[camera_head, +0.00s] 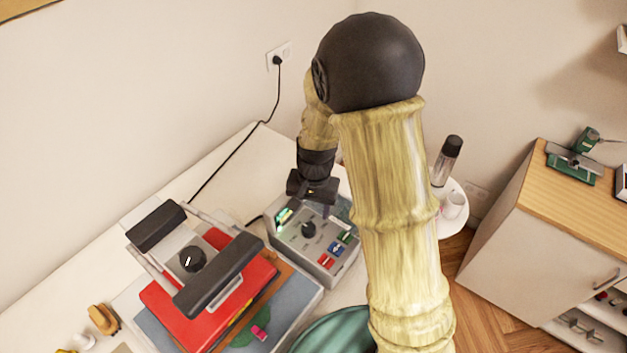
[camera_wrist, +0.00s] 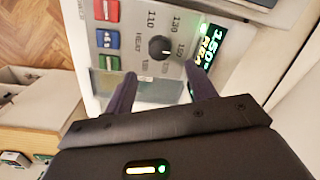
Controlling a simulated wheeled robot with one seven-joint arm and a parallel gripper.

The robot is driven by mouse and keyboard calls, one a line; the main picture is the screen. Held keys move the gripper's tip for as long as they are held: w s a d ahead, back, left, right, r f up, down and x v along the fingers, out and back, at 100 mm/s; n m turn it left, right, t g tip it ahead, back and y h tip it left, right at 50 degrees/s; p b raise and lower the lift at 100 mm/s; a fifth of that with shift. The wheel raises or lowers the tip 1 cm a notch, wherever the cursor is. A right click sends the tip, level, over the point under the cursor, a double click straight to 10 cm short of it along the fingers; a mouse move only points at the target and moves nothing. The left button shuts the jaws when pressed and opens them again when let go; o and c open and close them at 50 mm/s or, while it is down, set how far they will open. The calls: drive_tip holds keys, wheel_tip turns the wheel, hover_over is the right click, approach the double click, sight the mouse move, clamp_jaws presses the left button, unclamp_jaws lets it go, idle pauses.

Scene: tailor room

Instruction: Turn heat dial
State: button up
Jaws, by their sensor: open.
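The heat dial (camera_head: 308,230) is a round black knob on the sloped face of a grey control box (camera_head: 288,242). In the wrist view the dial (camera_wrist: 161,47) has a small white mark and printed numbers around it. My gripper (camera_head: 316,208) is over the back part of the box, behind the dial in the head view. In the wrist view my gripper's fingers (camera_wrist: 161,72) are spread apart, with their tips just short of the dial and one toward each side of it. They look apart from the knob. A lit green display (camera_wrist: 203,47) sits beside the dial.
Red, blue and green buttons (camera_wrist: 104,38) line the panel across from the display. A red heat press (camera_head: 205,300) with black handles and its own black knob (camera_head: 193,259) stands left of the box. A wooden-topped cabinet (camera_head: 575,205) stands at the right.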

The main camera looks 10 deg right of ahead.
wheel_tip(320, 180, up, 10)
drive_tip(key=shift+d+r+b, duration=0.2)
drive_tip(key=shift+d+b, duration=0.1)
drive_tip(key=shift+b, duration=0.15)
drive_tip(key=shift+s, duration=0.1)
drive_tip(key=s+d+f+n+t, duration=0.2)
drive_tip(key=s+d+f+n, duration=0.1)
drive_tip(key=s+d, duration=0.5)
drive_tip(key=shift+s+d+n+h, duration=0.25)
drive_tip(key=shift+s+n, duration=0.35)
drive_tip(key=shift+s, duration=0.6)
drive_tip(key=shift+a, duration=0.1)
